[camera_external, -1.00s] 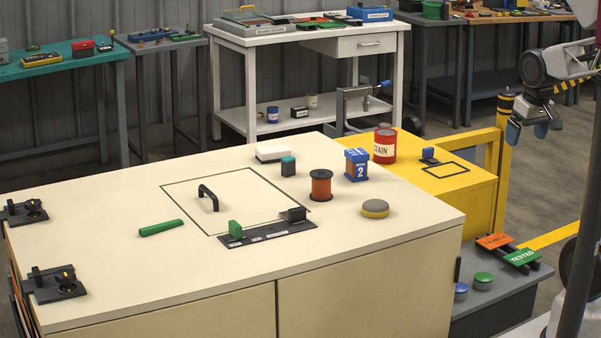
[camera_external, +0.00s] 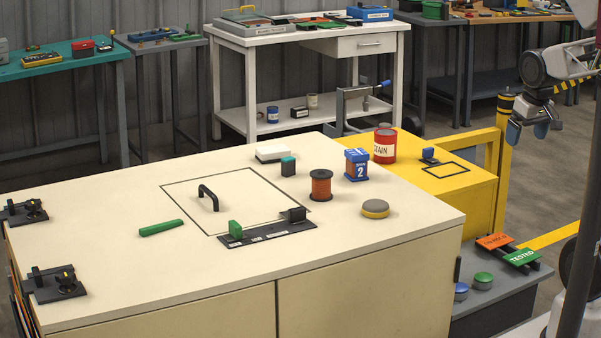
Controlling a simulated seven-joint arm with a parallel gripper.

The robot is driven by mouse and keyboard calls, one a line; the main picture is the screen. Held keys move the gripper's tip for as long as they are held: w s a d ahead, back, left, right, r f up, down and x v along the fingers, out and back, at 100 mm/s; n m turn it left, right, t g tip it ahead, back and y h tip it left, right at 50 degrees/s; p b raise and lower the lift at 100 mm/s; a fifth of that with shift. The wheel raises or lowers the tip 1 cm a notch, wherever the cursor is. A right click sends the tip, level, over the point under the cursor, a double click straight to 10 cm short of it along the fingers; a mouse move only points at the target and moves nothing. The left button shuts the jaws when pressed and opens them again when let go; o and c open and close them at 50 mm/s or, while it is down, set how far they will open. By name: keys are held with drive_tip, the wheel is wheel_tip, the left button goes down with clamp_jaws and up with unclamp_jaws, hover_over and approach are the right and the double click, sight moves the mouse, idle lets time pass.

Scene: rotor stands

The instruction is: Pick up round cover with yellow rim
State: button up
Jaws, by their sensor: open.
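The round cover with a yellow rim (camera_external: 375,208) lies flat near the right edge of the cream bench top. Its top is grey and the yellow shows around its side. My gripper (camera_external: 527,132) is at the upper right, well above and to the right of the cover. It is open, pointing down, with bluish fingertips. Nothing shows between the fingers, and it is far from the cover.
Near the cover stand a copper-coloured spool (camera_external: 321,185), a blue-and-orange box marked 2 (camera_external: 356,165) and a red can (camera_external: 385,146). A black handle (camera_external: 209,197) and a green bar (camera_external: 161,228) are further left. The bench's front right corner is clear.

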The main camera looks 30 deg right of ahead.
drive_tip(key=w+a+f+m+t+y, duration=0.1)
drive_tip(key=w+a+f+m+y, duration=0.15)
drive_tip(key=a+m+y, duration=0.4)
drive_tip(key=w+a+f+m+t+y, duration=0.1)
drive_tip(key=w+a+f+m, duration=0.2)
drive_tip(key=a, duration=0.6)
drive_tip(key=w+a+f+m+t+y, duration=0.1)
drive_tip(key=w+a+m+y, duration=0.15)
drive_tip(key=a+m, duration=0.5)
drive_tip(key=m+t+y, duration=0.1)
drive_tip(key=m+t, duration=0.1)
drive_tip(key=m, duration=0.4)
approach(373, 203)
drive_tip(key=shift+w+a+f+m, duration=0.1)
drive_tip(key=shift+a+f+m, duration=0.15)
drive_tip(key=shift+m, duration=0.35)
drive_tip(key=shift+a+f+m, duration=0.15)
drive_tip(key=shift+a+m, duration=0.2)
drive_tip(key=shift+m, duration=0.25)
drive_tip(key=shift+t, duration=0.3)
drive_tip(key=shift+x, duration=1.3)
drive_tip(key=shift+x, duration=2.6)
